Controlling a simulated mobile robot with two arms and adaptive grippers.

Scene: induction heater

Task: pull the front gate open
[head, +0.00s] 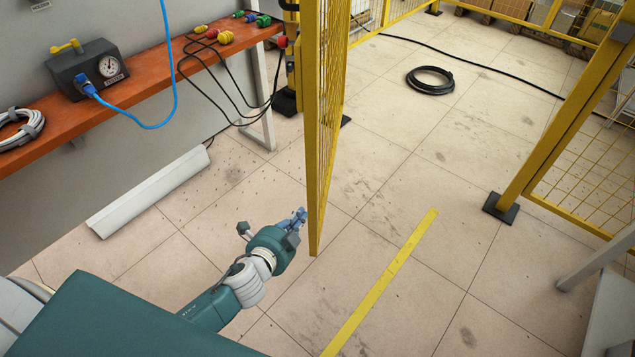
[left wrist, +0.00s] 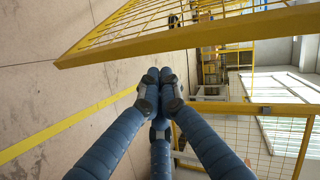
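The front gate (head: 313,150), a yellow frame with mesh, stands swung out from the fence line, seen nearly edge-on in the head view. A wide gap lies between it and the right post (head: 545,140). In the left wrist view the gate (left wrist: 100,52) runs across the top. My left gripper (head: 300,216) is low, just left of the gate's near edge. Its blue fingers (left wrist: 158,78) are drawn together at the tips, with nothing seen between them. The gate's bar lies past the tips; I cannot tell whether they touch. My right gripper is not in view.
An orange bench (head: 150,92) with a tester (head: 88,68) and cables runs along the left wall. A white angled strip (head: 150,190) lies on the floor below it. A yellow floor line (head: 382,282) and a black cable coil (head: 430,80) lie right of the gate.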

